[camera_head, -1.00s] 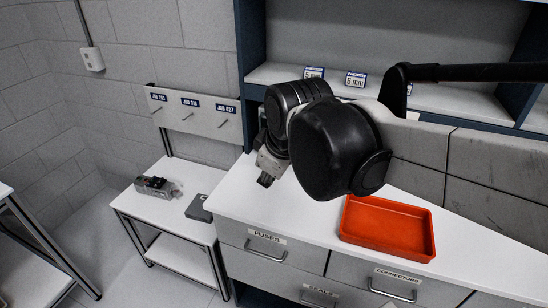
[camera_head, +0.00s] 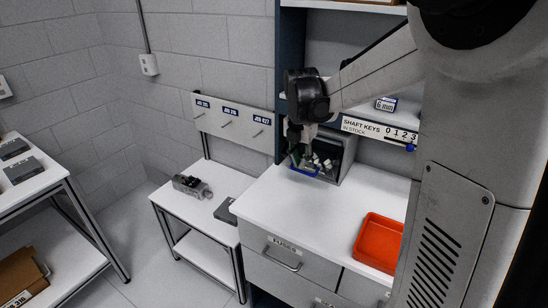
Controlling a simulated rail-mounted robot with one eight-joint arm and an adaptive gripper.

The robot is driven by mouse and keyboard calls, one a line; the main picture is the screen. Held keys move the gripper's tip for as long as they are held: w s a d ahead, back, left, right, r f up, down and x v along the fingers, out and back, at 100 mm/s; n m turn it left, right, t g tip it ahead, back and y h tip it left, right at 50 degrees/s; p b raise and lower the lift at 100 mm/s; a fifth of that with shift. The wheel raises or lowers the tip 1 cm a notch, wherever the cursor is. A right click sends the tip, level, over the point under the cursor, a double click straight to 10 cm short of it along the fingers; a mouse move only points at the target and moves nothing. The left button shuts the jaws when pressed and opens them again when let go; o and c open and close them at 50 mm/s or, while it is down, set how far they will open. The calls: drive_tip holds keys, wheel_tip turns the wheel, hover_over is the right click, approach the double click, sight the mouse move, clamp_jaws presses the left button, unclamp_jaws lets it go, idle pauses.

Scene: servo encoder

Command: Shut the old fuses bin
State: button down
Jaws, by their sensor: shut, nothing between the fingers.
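A grey bin unit (camera_head: 347,160) stands at the back left of the white counter. Its front is open, with a blue edge (camera_head: 303,171) low down and several small pale pieces inside. No "old fuses" label can be read on it. My gripper (camera_head: 308,163) points down at the left part of the opening, its fingers shut and empty. It hides part of the bin. Whether the fingers touch the bin cannot be told.
An orange tray (camera_head: 378,242) lies on the counter at the right. A closed drawer labelled FUSES (camera_head: 283,260) is in the counter front. A side table (camera_head: 200,222) holds a small device (camera_head: 192,186). My own arm hides the right side.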

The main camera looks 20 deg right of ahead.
drive_tip(key=shift+n, duration=0.4)
drive_tip(key=f, duration=0.6)
drive_tip(key=w+d+f, duration=0.1)
drive_tip(key=f, duration=0.3)
drive_tip(key=shift+w+d+f+p, duration=0.1)
drive_tip(key=shift+d+p, duration=0.2)
drive_tip(key=shift+p, duration=0.1)
drive_tip(key=shift+w+d+r+p, duration=0.2)
drive_tip(key=shift+w+d+r, duration=0.2)
drive_tip(key=shift+d, duration=0.2)
drive_tip(key=shift+w+d+r+p, duration=0.2)
drive_tip(key=shift+w+d+r, duration=0.1)
drive_tip(key=shift+w+d, duration=0.25)
drive_tip(key=shift+d, duration=0.1)
